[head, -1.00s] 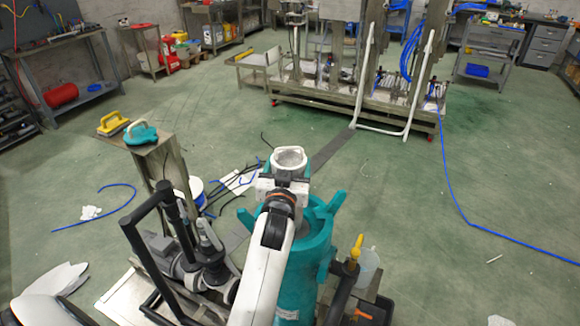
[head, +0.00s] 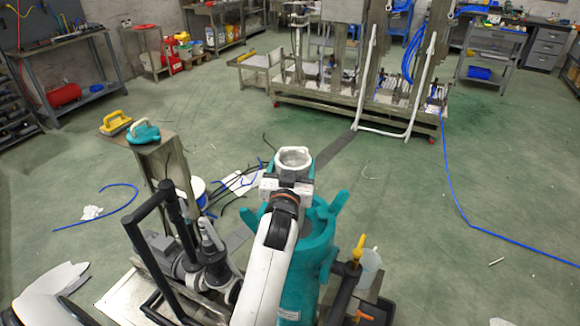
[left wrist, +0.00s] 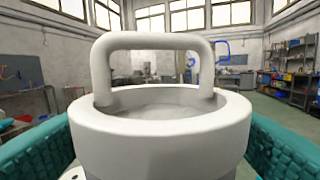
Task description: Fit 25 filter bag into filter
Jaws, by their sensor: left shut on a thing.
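The filter bag's white ring with a handle (head: 295,158) is in my left gripper (head: 287,184). In the left wrist view the white collar (left wrist: 160,142) stands close and upright, with its arched handle across the opening. Teal textured surfaces flank it. The teal filter housing (head: 305,262) stands below and behind my left forearm. Its open rim and raised lugs show around the gripper, and the ring appears above the rim. Whether the bag's lower part hangs in the housing is hidden by my arm. My right gripper is not in view.
Left of the housing, a metal stand (head: 168,165) holds a yellow handled piece (head: 115,123) and a teal one (head: 143,133). Black pipework and a pump (head: 205,262) lie close by. A yellow-handled valve (head: 358,250) is at the right. The floor beyond is mostly open.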

